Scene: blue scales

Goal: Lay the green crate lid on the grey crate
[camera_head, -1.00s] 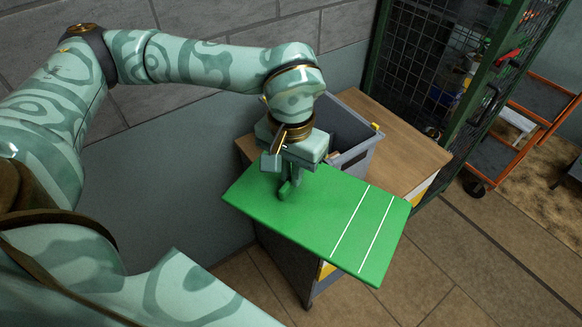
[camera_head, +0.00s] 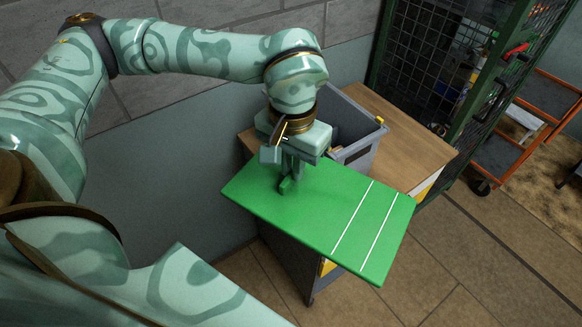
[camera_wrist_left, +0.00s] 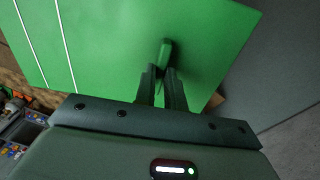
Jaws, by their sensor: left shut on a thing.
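The green crate lid (camera_head: 325,215) is a flat board with two white stripes near its right end. My left gripper (camera_head: 289,183) is shut on the lid's raised handle, and the lid hangs below it, in front of the crate. The handle (camera_wrist_left: 166,52) shows between the fingers (camera_wrist_left: 162,75) in the left wrist view. The grey crate (camera_head: 358,152) stands open on the wooden-topped cabinet behind the lid. The lid and my arm hide part of the crate. The left wrist view shows a bit of what seems to be the crate with small coloured things inside. My right gripper is not in view.
The cabinet's wooden top (camera_head: 415,152) has bare room right of the crate. A green mesh cage (camera_head: 440,75) stands behind it at the right, with an orange-framed cart (camera_head: 525,140) beyond. A grey wall is at the left. Tiled floor lies in front.

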